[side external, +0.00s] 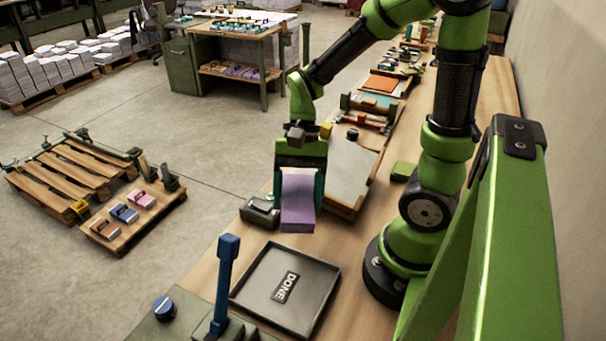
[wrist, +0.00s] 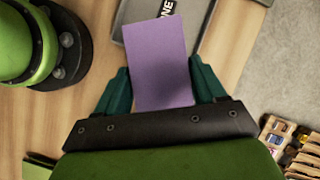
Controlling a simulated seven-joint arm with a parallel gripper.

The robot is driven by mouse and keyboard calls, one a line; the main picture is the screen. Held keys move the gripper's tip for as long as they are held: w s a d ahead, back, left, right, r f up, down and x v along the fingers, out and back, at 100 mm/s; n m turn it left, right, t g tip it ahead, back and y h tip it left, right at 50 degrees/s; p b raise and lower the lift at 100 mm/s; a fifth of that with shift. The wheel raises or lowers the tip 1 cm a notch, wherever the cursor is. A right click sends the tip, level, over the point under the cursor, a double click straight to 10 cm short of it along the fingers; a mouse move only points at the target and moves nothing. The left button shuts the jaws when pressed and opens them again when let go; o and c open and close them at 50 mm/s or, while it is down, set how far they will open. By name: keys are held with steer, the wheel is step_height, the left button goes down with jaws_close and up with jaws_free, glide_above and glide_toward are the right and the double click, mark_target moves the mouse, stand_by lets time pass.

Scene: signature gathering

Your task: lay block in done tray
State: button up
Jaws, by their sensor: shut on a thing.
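A purple block (side external: 298,203) is held in my gripper (side external: 297,180), above the bench and just behind the done tray. In the wrist view the purple block (wrist: 158,62) sits between the two teal fingers of my gripper (wrist: 162,90), which are shut on its sides. In the wrist view the block hides part of the tray (wrist: 205,18).
A blue upright lever (side external: 226,275) and a blue knob (side external: 164,308) stand at the tray's near left. A small dark device (side external: 260,210) sits beside the block at the bench edge. A green pad (side external: 403,171) lies near my base. Pallets (side external: 62,175) are on the floor.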

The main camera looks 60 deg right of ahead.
steer(key=g, duration=0.1)
glide_above(285, 295)
steer(key=d, duration=0.2)
step_height(285, 295, down, 2)
steer(key=shift+m+y, duration=0.4)
steer(key=shift+m, duration=0.4)
steer(key=shift+w+f, duration=0.2)
steer(key=shift+f, duration=2)
steer(key=shift+w+f, duration=0.2)
steer(key=shift+f, duration=1.95)
steer(key=o, duration=1.1)
steer(key=shift+f, duration=0.1)
